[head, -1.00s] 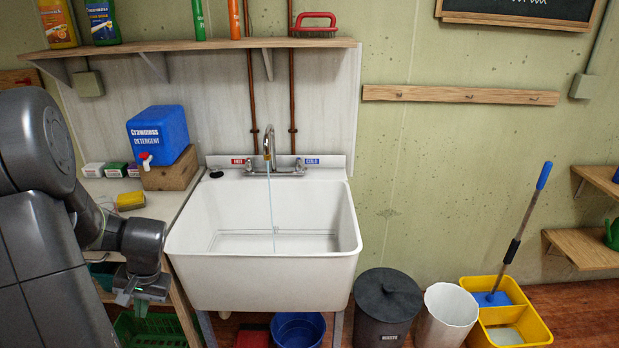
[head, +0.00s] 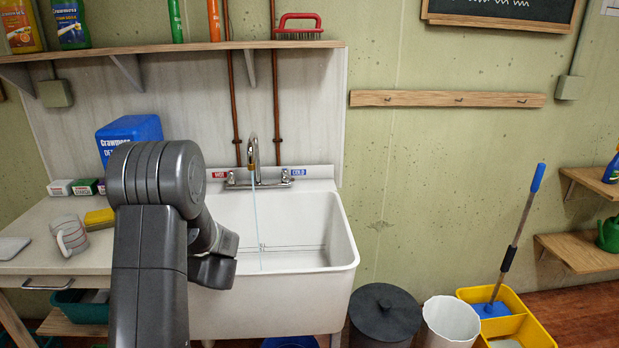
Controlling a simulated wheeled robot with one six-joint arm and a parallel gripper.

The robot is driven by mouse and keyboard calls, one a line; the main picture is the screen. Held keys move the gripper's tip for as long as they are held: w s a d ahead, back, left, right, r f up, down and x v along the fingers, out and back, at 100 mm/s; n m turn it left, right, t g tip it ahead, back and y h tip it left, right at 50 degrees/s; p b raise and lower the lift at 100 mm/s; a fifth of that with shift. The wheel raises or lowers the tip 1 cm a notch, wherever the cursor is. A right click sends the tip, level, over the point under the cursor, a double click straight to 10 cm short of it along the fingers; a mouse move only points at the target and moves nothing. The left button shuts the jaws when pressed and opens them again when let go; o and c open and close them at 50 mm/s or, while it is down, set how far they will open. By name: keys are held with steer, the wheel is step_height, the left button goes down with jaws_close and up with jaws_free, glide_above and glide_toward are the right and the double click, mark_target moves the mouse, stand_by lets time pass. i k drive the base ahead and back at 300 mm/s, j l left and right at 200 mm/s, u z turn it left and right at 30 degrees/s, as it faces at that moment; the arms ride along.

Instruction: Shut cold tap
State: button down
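The cold tap (head: 286,178) is the small metal handle at the right end of the faucet base, beside the blue COLD label (head: 300,172). The hot side has a red HOT label (head: 219,174). A thin stream of water (head: 259,225) runs from the curved spout (head: 253,150) into the white sink (head: 305,300). My arm stands in front of the sink's left part, its wrist over the basin's front left. My gripper's fingers are hidden behind the wrist, below and left of the cold tap and well apart from it.
A mug (head: 68,236), a yellow sponge (head: 99,219) and a blue detergent container (head: 128,136) stand on the counter at left. A wooden shelf (head: 190,46) runs above the faucet. A dark bin (head: 384,315), white bin (head: 449,320) and yellow mop bucket (head: 530,325) stand at right.

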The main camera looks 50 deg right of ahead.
mark_target(284, 172)
steer(key=i+l+z, duration=0.15)
steer(key=z, duration=0.25)
steer(key=i+l+z, duration=0.1)
steer(key=i+z, duration=0.15)
steer(key=z, duration=0.15)
steer(key=i+z, duration=0.2)
steer(key=z, duration=0.2)
steer(key=i+l+z, duration=0.1)
steer(key=i+z, duration=0.3)
